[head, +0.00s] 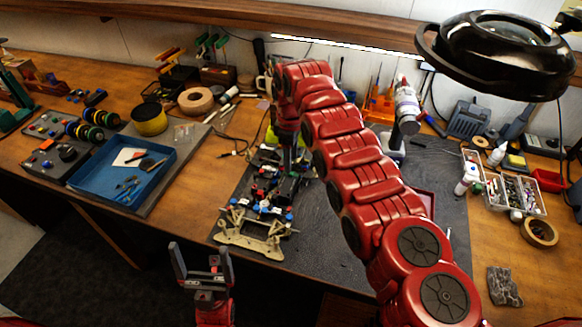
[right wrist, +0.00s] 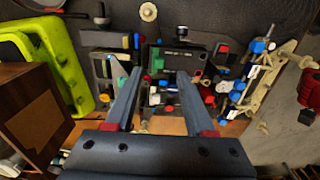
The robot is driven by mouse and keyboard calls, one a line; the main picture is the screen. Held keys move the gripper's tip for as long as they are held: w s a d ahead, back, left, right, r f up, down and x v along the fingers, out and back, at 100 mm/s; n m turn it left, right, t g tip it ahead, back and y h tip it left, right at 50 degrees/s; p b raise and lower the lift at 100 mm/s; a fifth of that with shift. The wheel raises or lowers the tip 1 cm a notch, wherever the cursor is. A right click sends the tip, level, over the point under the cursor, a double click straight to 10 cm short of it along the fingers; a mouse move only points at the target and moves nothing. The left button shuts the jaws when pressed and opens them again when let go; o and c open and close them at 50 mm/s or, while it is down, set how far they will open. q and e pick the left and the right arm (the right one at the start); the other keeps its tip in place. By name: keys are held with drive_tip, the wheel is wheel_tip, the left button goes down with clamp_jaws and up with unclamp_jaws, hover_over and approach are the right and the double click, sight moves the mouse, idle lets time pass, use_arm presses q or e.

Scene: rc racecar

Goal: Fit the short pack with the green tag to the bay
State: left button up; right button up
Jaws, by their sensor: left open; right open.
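The car chassis (head: 250,237) lies on the dark mat, with a pale frame at its near end and blue, red and black parts on it. In the right wrist view its pale frame (right wrist: 262,92) is at the right. My right gripper (right wrist: 159,73) is open above the crowded parts of the chassis, with no pack clearly held between its fingers. My right arm partly hides it in the head view. My left gripper (head: 200,252) is open and empty in front of the table edge. I cannot pick out the green-tagged pack or the bay for certain.
A yellow-green case (right wrist: 52,50) and a brown box (right wrist: 32,118) stand at the left in the right wrist view. A blue tray (head: 88,188) with tools lies left on the table. A magnifier lamp (head: 500,55) hangs at upper right. A parts organiser (head: 515,192) stands right.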

wheel_tip(320, 180, up, 13)
drive_tip(key=p, duration=0.7)
drive_tip(key=shift+p, duration=0.4)
drive_tip(key=shift+w, duration=0.1)
